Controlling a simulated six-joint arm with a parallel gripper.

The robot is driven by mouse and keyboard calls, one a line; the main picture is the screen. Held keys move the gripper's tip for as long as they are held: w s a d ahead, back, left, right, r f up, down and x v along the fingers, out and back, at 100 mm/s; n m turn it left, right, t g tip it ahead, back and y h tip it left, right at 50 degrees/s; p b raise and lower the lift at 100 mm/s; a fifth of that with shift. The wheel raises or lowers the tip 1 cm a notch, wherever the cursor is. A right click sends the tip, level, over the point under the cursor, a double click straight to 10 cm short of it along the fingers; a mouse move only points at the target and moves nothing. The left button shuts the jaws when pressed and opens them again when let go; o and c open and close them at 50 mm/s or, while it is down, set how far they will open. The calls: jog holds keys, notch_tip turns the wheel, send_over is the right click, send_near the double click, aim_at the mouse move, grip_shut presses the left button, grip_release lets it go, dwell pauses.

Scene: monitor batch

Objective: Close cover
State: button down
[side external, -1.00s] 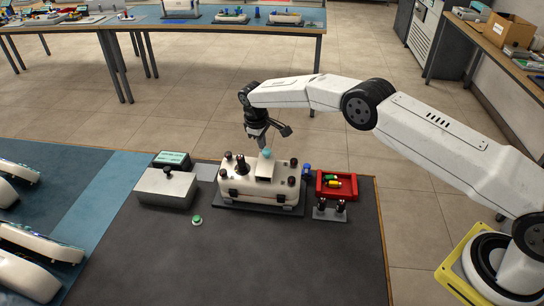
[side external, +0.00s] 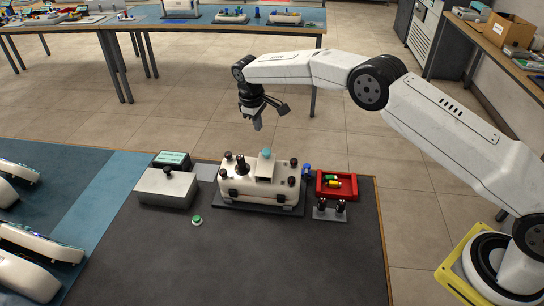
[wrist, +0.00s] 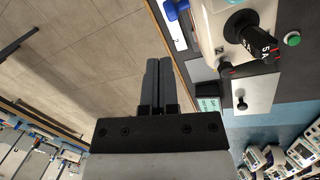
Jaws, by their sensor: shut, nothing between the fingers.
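A white device (side external: 240,188) with black corner knobs stands on a dark base on the mat. A small pale panel (side external: 265,171) sits on its top, close to a teal knob (side external: 266,154); I cannot tell if this panel is the cover or how far it is shut. My gripper (side external: 258,126) is above and behind the device, touching nothing. In the wrist view my gripper (wrist: 159,62) has its fingers together and empty. That view shows only part of the white device (wrist: 211,28), with a black knob (wrist: 255,35) marked 5 A.
A grey box (side external: 165,190) with a black knob is left of the device, with a small display (side external: 172,158) behind it. A red tray (side external: 337,195) of small parts and a stand with two black posts (side external: 330,214) are right. A green button (side external: 197,220) lies in front.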

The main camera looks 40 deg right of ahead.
jog(key=shift+r, duration=0.2)
jog(key=s+d+r+n+t+y, duration=0.1)
jog(key=s+r+n+t+y, duration=0.1)
jog(key=s, duration=0.5)
notch_tip(320, 180, up, 3)
jog(key=shift+d+r+n+t, duration=0.1)
jog(key=shift+d+n+t, duration=0.3)
jog(key=shift+n+t, duration=0.45)
jog(key=shift+w, duration=0.1)
jog(key=shift+a+x, duration=0.15)
jog(key=shift+x, duration=3.35)
jog(key=shift+a+x, duration=0.15)
jog(key=shift+x, duration=3.3)
